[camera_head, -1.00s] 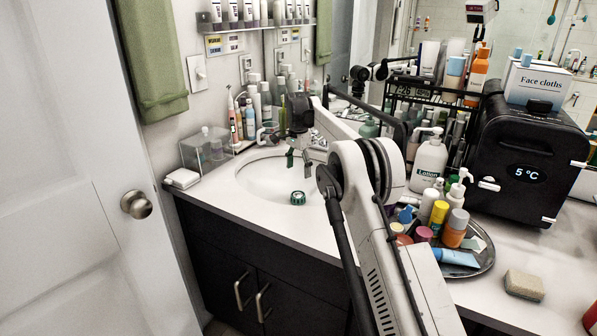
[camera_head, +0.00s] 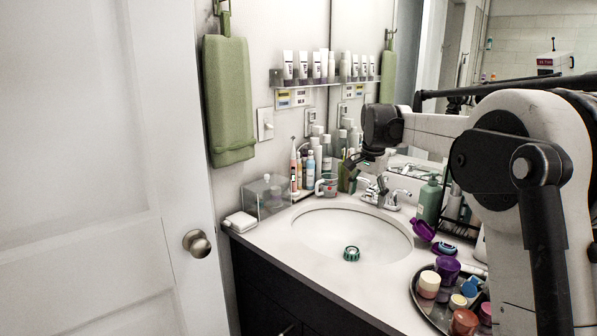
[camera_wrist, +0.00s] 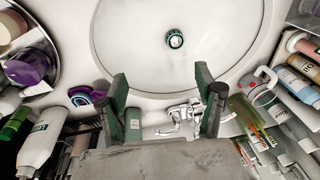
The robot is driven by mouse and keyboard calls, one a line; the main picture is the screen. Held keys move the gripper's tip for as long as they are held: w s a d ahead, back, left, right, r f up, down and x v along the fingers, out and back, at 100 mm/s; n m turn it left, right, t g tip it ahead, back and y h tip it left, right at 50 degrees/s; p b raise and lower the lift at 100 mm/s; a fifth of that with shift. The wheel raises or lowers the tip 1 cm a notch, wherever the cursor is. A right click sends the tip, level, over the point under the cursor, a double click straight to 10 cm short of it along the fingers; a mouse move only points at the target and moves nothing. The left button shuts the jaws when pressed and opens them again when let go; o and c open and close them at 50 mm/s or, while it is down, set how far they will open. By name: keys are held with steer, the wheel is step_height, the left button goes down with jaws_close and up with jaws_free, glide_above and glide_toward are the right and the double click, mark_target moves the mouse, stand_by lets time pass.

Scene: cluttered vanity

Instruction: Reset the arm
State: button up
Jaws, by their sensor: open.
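My gripper (camera_head: 365,170) is raised above the back of the sink (camera_head: 345,223), near the faucet (camera_head: 385,193), in the head view. In the wrist view, its two green-grey fingers (camera_wrist: 163,103) are spread apart with nothing between them. My arm extends in from the right side of the head view.
A metal tray (camera_head: 425,313) of jars stands right of the sink. Bottles (camera_head: 312,170) and a clear box (camera_head: 268,195) stand at the back left. A shelf of tubes (camera_head: 325,82) and a green towel (camera_head: 229,100) are on the wall. The door (camera_head: 100,170) is at left.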

steer(key=s+r+n+t, duration=0.1)
steer(key=s+r+n, duration=0.15)
steer(key=s, duration=0.95)
steer(key=s+r+n+t, duration=0.15)
steer(key=s+r, duration=0.25)
steer(key=s, duration=0.8)
steer(key=s+f+n+t, duration=0.1)
steer(key=s+f, duration=0.4)
steer(key=s, duration=0.5)
steer(key=s+f+n+t+p, duration=0.1)
steer(key=s+f+n, duration=0.2)
steer(key=s, duration=0.8)
step_height(320, 180, down, 2)
steer(key=shift+s+f+n, duration=0.25)
steer(key=shift+s+n, duration=0.05)
steer(key=shift+t, duration=0.25)
